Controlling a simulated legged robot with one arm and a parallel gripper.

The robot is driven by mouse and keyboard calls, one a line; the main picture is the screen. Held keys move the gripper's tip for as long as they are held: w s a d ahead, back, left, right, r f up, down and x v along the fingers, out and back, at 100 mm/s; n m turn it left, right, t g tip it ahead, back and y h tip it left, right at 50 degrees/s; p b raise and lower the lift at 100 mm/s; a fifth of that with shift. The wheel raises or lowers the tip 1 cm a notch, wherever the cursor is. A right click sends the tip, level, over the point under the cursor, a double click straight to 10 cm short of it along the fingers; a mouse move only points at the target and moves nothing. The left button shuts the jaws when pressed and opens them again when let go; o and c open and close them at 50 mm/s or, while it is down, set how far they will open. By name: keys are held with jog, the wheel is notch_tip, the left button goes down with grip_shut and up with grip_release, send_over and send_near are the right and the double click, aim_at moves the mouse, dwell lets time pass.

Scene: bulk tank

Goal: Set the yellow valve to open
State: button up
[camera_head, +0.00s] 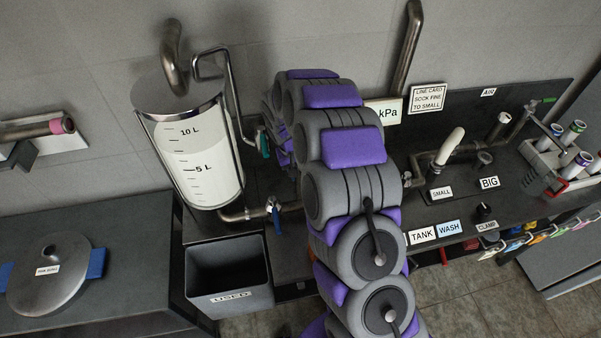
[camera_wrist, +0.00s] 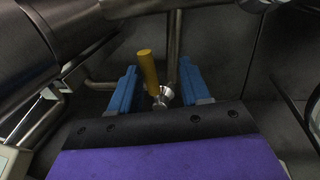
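The yellow valve handle (camera_wrist: 148,70) shows in the wrist view, standing near upright and leaning slightly left above a metal stem (camera_wrist: 160,96). My gripper (camera_wrist: 156,80) has its two blue fingers apart, one on each side of the handle. I see a gap between the handle and the right finger; the left finger is closer, and I cannot tell whether it touches. In the head view my own grey and purple arm covers the yellow valve and the gripper.
A tank (camera_head: 199,160) marked 5 L and 10 L stands left of my arm, with a blue valve handle (camera_head: 276,217) and a teal one (camera_head: 263,143) nearby. A bin (camera_head: 229,272) marked USED sits below it. Metal pipes (camera_wrist: 95,80) crowd the gripper.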

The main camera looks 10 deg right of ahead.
jog(key=shift+d+f, duration=0.15)
jog(key=shift+d, duration=0.55)
jog(key=shift+d+f, duration=0.15)
jog(key=shift+d, duration=0.5)
jog(key=shift+c, duration=0.6)
jog(key=shift+a, duration=0.2)
jog(key=shift+c, duration=0.9)
jog(key=shift+a, duration=0.8)
jog(key=c, duration=0.4)
jog(key=shift+d, duration=0.6)
grip_shut()
jog(key=shift+a, duration=0.15)
